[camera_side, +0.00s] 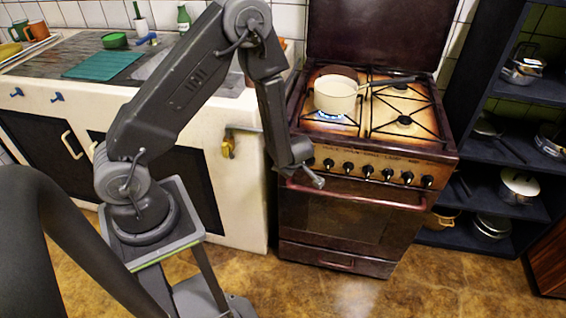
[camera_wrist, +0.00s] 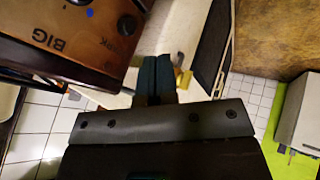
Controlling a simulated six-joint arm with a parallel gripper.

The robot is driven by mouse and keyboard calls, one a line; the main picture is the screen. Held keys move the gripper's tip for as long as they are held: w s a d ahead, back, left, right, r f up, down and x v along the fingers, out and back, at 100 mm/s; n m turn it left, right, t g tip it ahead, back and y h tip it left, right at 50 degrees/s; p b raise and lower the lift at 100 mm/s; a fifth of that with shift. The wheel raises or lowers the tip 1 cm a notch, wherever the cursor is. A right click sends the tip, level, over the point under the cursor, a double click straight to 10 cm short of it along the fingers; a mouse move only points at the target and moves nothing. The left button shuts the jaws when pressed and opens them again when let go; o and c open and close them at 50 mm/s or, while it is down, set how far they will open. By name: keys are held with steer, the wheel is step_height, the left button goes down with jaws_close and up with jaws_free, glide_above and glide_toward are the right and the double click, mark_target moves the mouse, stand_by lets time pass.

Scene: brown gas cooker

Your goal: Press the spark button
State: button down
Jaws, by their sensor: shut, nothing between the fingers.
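The brown cooker's front panel (camera_side: 372,158) carries a row of several dark knobs. In the wrist view the panel (camera_wrist: 55,45) fills the upper left, with upside-down lettering, "BIG" and a partial word ending in "RK". A small dark round button (camera_wrist: 127,25) sits beside that partial word and looks like the spark button. In the side view my arm hides the panel's left end. My gripper (camera_side: 318,182) is at the panel's lower left, near the oven handle. In the wrist view my gripper (camera_wrist: 163,60) has its fingers together and empty, apart from the button.
A cream pot (camera_side: 335,98) sits over a blue flame (camera_side: 330,117) on the front left burner. The red oven handle (camera_side: 355,196) runs below the knobs. A white counter (camera_side: 240,190) stands left, with a yellow item (camera_side: 228,146) on its side. Dark shelves (camera_side: 500,150) stand right.

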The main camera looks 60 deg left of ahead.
steer(key=shift+v, duration=1.95)
steer(key=w+d+r+m+t+h, duration=0.2)
steer(key=w+d+r+m, duration=0.1)
steer(key=r, duration=0.2)
steer(key=w+d+r+m+t+h, duration=0.2)
steer(key=w+d+r+t, duration=0.15)
steer(key=r, duration=0.25)
steer(key=s+d+r+m+h, duration=0.45)
steer(key=d+r+m, duration=0.25)
steer(key=r, duration=0.4)
steer(key=s+a+r+m, duration=0.1)
steer(key=s+r+m, duration=0.1)
steer(key=s+m, duration=0.4)
steer(key=s+a+r+m+g+y, duration=0.1)
steer(key=s+m, duration=0.5)
steer(key=s, duration=0.7)
step_height(320, 180, up, 3)
steer(key=shift+a+f, duration=0.15)
steer(key=shift+a, duration=0.35)
